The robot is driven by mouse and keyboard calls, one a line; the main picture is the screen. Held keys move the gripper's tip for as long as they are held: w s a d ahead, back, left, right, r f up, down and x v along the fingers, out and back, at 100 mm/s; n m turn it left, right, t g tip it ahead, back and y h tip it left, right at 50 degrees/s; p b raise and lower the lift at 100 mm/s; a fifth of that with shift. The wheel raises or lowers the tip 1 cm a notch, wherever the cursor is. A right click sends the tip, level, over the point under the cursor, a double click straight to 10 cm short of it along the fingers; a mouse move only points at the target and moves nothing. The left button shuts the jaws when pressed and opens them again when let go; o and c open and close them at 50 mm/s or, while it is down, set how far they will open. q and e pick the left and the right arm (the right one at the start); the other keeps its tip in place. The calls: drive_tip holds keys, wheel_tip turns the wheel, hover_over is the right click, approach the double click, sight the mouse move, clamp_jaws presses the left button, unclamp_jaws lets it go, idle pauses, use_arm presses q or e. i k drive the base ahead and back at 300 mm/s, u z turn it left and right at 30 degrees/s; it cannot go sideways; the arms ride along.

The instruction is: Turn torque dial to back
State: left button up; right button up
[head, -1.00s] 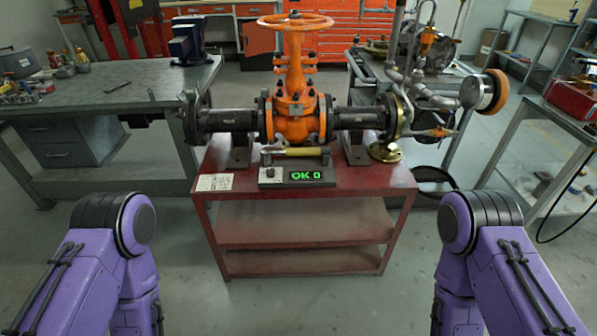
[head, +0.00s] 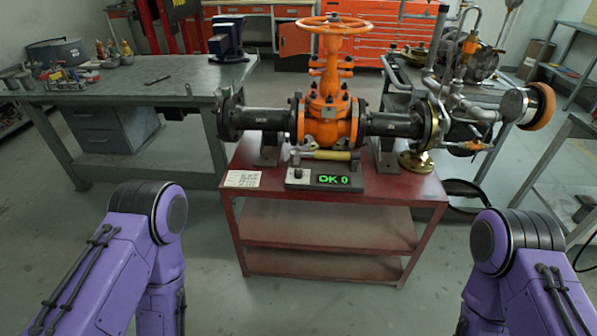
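The torque control box (head: 325,181) sits at the front edge of the red cart's top. Its green display (head: 333,180) reads "OK 0". A small dial (head: 298,173) is on the left part of the box; its pointing direction is too small to tell. A tool with a yellowish handle (head: 330,155) lies just behind the box. The orange gate valve (head: 328,120) with its handwheel (head: 335,24) stands behind that, between dark pipes. My two purple arms show at the lower left and lower right, well apart from the cart. Neither gripper is in view.
The red cart (head: 330,208) has open lower shelves. A white label card (head: 241,179) lies on its left front corner. A grey workbench (head: 150,85) stands at left, and pipes with a gauge (head: 515,105) at right. The floor before the cart is clear.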

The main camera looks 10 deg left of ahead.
sight(297, 173)
drive_tip(key=k, duration=0.5)
drive_tip(key=u, duration=1)
drive_tip(key=i, duration=1.05)
drive_tip(key=z, duration=0.5)
